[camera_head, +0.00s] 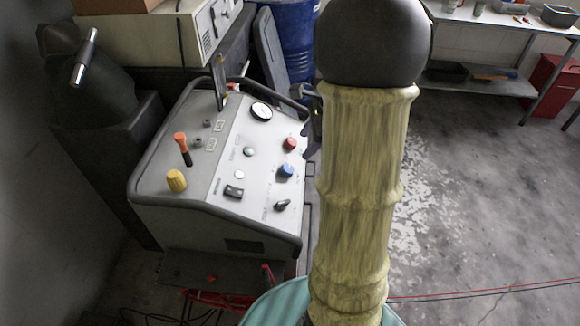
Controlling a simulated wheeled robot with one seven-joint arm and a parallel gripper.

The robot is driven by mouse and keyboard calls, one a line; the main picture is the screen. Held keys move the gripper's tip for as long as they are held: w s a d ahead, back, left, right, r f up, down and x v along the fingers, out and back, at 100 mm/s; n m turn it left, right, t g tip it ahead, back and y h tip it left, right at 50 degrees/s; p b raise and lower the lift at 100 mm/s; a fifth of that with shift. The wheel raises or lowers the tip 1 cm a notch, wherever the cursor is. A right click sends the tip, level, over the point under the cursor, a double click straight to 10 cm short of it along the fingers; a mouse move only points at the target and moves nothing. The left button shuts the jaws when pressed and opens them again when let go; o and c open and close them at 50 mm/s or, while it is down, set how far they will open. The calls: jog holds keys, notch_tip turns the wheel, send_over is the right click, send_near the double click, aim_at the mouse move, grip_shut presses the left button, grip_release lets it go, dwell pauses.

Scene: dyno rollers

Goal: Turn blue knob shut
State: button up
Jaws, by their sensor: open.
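The blue knob (286,171) stands on the right part of the sloped top of a grey control console (215,215). It is below a red knob (290,144) and above a small black switch (282,205). Nothing covers the blue knob; how far it is turned cannot be told. My arm, with a pale yellow ribbed sleeve and a dark ball joint, stands upright just right of the console. I cannot make out my gripper. A dark part shows at the arm's left edge beside the console, too hidden to identify.
A yellow knob (177,180), an orange-topped lever (183,147) and a round gauge (261,111) are also on the console. A blue drum (297,40) stands behind it. A workbench (500,18) is at the back right. Open concrete floor (470,190) lies right of my arm.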

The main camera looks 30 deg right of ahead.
aim_at(288, 168)
jog(key=b+x, duration=0.2)
jog(key=x, duration=0.9)
jog(key=shift+f, duration=0.35)
jog(key=c, duration=1)
